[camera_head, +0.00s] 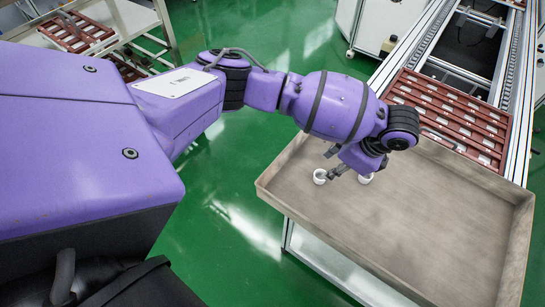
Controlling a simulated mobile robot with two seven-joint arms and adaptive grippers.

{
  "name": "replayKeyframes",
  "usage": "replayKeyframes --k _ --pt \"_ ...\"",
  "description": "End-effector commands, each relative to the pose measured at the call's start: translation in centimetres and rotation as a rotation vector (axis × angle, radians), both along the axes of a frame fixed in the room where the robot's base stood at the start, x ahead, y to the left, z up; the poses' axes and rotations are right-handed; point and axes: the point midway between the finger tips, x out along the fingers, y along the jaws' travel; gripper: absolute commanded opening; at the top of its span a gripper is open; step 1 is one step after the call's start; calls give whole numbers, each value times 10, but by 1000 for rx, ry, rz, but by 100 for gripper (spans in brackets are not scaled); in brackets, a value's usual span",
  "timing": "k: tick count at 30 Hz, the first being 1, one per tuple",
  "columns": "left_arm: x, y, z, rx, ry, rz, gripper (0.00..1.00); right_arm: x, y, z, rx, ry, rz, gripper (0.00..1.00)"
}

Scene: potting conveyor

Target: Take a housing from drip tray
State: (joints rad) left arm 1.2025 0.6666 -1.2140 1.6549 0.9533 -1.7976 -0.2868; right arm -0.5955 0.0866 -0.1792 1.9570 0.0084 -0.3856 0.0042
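The drip tray (420,225) is a shallow brown-grey tray with raised rims on a stand at the right. Two small white ring-like housings stand near its back left corner: a left housing (320,177) and a right housing (365,179), which is partly hidden by my gripper. My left gripper (331,164) reaches over that corner and points down to the left. Its dark fingers look spread apart, with the lower fingertip close beside the left housing. Whether it touches the housing I cannot tell. My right gripper is not in view.
A red-brown rack (455,115) with several rows of pale parts sits on the conveyor (515,100) behind the tray. More red-brown trays (75,32) lie on a frame at the upper left. Most of the drip tray is bare. Green floor lies around.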

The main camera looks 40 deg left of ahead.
Motion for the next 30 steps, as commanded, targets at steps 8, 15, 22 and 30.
replayKeyframes --k 8,15,22,30 --pt "-2 11 -30 4 3 0 36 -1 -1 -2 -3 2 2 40" --pt "-3 22 -64 5 3 2 36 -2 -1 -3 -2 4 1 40" --pt "-3 24 -70 2 1 0 36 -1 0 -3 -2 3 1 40" --pt "-2 24 -70 2 0 0 14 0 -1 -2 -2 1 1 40"
